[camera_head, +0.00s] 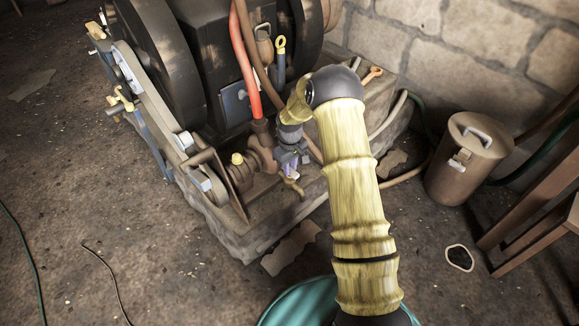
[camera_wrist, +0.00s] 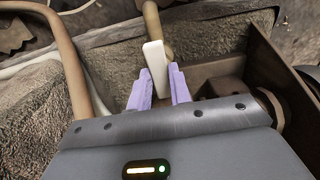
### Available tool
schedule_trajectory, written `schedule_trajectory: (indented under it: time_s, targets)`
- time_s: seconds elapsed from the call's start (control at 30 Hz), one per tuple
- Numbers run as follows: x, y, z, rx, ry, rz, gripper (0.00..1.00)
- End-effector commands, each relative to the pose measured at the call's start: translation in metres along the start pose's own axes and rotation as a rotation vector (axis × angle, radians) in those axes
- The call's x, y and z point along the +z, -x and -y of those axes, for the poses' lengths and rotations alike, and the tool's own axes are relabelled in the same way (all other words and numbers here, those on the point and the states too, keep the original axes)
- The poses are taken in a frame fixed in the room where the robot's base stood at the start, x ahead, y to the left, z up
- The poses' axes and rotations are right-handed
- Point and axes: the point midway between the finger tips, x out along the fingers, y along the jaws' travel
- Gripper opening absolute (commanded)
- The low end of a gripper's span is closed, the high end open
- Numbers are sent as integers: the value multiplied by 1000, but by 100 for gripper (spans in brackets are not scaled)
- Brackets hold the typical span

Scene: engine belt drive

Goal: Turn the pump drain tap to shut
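A pale, flat tap lever (camera_wrist: 154,62) stands slightly tilted in the wrist view. My gripper (camera_wrist: 160,80) has its two lilac fingers on either side of the lever, and the lever's end reaches beyond the fingertips. The fingers are apart with the lever between them; whether they press on it is not clear. In the head view, my gripper (camera_head: 290,168) is low at the front of the pump (camera_head: 258,160), by a small brass tap fitting (camera_head: 293,187). My arm and gripper partly hide the tap there.
A black engine (camera_head: 215,60) with flywheels and a belt stands on a stone plinth (camera_head: 245,238). A red hose (camera_head: 247,60) and a brown pipe run close to my gripper. A lidded metal can (camera_head: 465,165) and a wooden stool (camera_head: 540,200) stand at right.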

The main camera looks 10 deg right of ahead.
Motion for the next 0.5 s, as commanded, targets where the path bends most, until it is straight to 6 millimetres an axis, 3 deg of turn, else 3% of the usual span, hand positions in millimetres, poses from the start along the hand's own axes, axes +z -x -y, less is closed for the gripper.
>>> schedule_trajectory:
  time_s: [0.07,0.5]
  targets:
    - [0,0,1,-1,0,1,0]
    - [0,2,1,-2,-49,2,0]
